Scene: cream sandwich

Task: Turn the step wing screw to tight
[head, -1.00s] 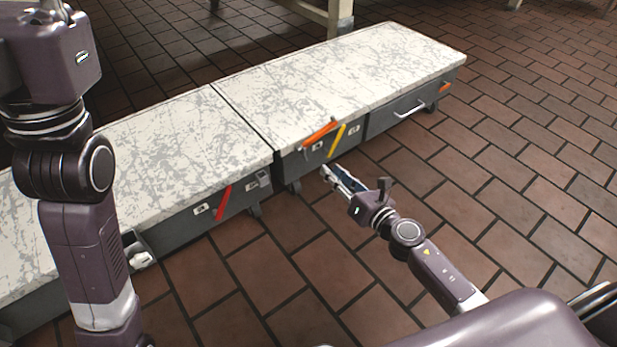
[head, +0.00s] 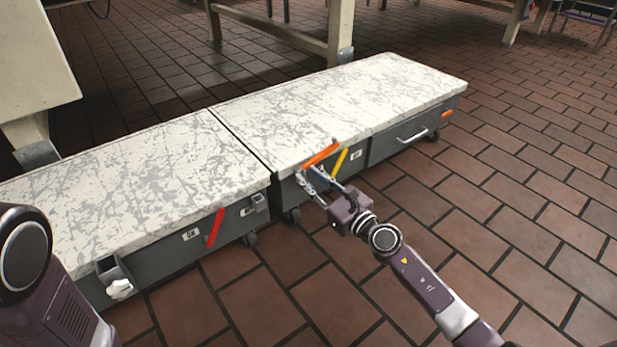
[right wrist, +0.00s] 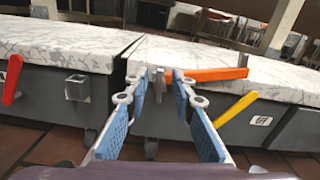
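No part is clearly marked as the step wing screw. An orange lever (head: 321,154) sits on the right bench unit's front by the seam, and shows in the right wrist view (right wrist: 215,74). A yellow lever (head: 341,160) is just right of it. Small grey fittings (right wrist: 157,79) are left of the orange lever, partly hidden by fingers. My right gripper (head: 322,182) is open and empty, its blue-padded fingers (right wrist: 160,98) spread before these fittings; contact cannot be told. My left arm enters at the lower left; its gripper is out of view.
The left bench unit (head: 130,180) carries a red lever (head: 215,228), a square grey bracket (right wrist: 78,86) and a white knob-like part (head: 120,288) in a holder. A drawer handle (head: 412,136) is farther right. Tiled floor (head: 500,200) in front is clear.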

